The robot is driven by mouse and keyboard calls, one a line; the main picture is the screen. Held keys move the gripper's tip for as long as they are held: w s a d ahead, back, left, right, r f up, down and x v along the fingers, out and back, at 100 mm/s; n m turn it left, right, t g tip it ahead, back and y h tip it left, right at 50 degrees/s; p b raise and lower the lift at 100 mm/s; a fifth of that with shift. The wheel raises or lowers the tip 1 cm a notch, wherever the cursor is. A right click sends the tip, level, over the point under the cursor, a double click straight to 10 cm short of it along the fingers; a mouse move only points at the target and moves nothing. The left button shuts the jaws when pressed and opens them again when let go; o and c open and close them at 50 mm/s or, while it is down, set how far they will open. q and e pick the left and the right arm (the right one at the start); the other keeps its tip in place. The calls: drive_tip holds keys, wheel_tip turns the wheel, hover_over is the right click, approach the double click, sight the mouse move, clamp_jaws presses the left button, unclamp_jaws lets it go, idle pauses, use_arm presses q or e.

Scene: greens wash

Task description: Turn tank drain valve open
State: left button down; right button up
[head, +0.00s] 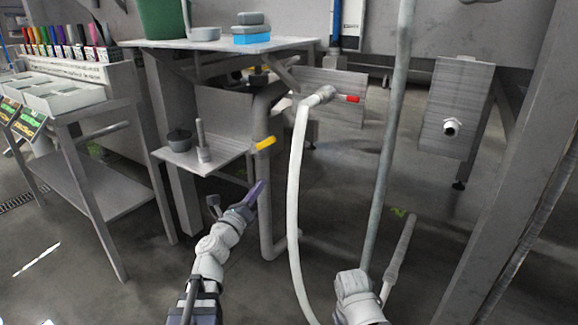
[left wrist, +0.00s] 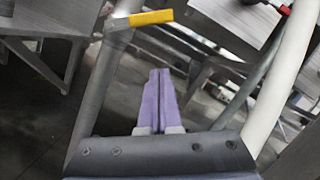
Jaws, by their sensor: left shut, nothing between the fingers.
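A yellow lever handle (head: 265,143) sits on a grey vertical pipe (head: 266,210) below the bench. The handle also shows at the top of the left wrist view (left wrist: 151,17), sticking out to the right of the pipe (left wrist: 95,85). A red lever handle (head: 352,99) is further right, by the top of the white hose. My left gripper (head: 259,187) has purple fingers that are shut and empty. It is below the yellow handle and apart from it; its fingers (left wrist: 160,75) point up toward the handle's side in the left wrist view. My right gripper does not show.
The white hose (head: 294,190) and a grey pole (head: 388,150) stand right of my left gripper. A grey panel (head: 455,100) stands at right. Open floor lies between.

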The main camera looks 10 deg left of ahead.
sight(261, 146)
use_arm(q)
drive_tip(key=w+r+p, duration=0.5)
drive_tip(key=w, duration=0.5)
drive_tip(key=shift+n, duration=0.4)
idle(0.4)
drive_tip(key=shift+r+n+p, duration=0.25)
drive_tip(key=shift+n+p, duration=0.15)
drive_tip(key=shift+p, duration=0.15)
